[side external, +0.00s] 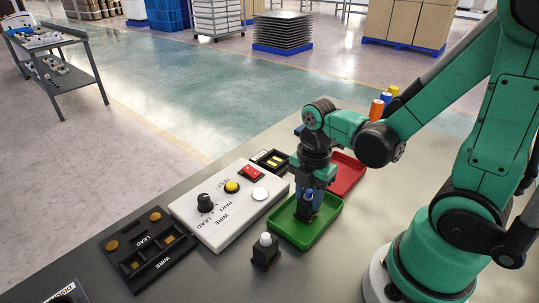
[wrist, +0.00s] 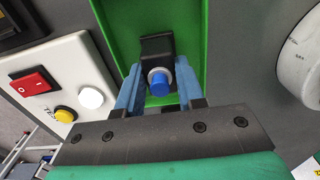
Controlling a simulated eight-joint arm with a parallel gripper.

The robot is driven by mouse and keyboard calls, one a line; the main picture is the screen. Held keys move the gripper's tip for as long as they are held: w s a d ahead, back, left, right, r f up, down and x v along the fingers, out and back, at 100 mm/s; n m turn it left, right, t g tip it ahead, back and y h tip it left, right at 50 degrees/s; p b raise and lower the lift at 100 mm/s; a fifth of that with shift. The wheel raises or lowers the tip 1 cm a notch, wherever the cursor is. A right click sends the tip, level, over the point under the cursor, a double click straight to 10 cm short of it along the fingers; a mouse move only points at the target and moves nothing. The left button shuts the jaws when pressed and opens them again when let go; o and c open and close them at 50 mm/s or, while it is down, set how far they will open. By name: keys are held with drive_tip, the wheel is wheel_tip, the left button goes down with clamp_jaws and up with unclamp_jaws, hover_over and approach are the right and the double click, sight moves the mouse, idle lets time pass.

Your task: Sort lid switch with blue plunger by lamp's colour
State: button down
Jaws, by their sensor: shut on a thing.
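The lid switch with the blue plunger (side external: 304,213) is a small black block with a blue button on top. It also shows in the wrist view (wrist: 158,50), between my blue fingers. My gripper (side external: 309,201) is shut on it and holds it upright in or just above the green tray (side external: 331,217); I cannot tell whether it touches the tray floor. The red tray (side external: 348,172) lies behind, partly hidden by my arm. The white tester box (side external: 200,227) carries a round lamp (side external: 260,193), which looks white.
A black switch with a white plunger (side external: 265,251) stands in front of the green tray. The tester has a red rocker (side external: 251,173), a yellow button (side external: 232,187) and a black knob (side external: 205,202). A black fixture (side external: 150,248) lies at left. Orange and blue cylinders stand behind my arm.

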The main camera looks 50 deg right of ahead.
drive_tip(key=shift+f, duration=0.15)
drive_tip(key=shift+c, duration=2.3)
unclamp_jaws()
drive_tip(key=shift+r, duration=3.5)
drive_tip(key=m, duration=0.2)
drive_tip(key=m+t, duration=0.1)
drive_tip(key=shift+w+a+r, duration=0.2)
drive_tip(key=shift+w+a, duration=0.1)
drive_tip(key=shift+w, duration=0.05)
drive_tip(key=w+a+r+m+t, duration=0.1)
drive_tip(key=m+t, duration=0.1)
drive_tip(key=m, duration=0.3)
drive_tip(key=w+a+r+m+t, duration=0.1)
drive_tip(key=m+t, duration=0.1)
drive_tip(key=m, duration=0.2)
drive_tip(key=w+r+m+t, duration=0.1)
drive_tip(key=m+t, duration=0.1)
drive_tip(key=m, duration=0.3)
drive_tip(key=shift+w+a+r+m, duration=0.1)
drive_tip(key=shift+w+a+m, duration=0.1)
drive_tip(key=shift+a+m, duration=0.15)
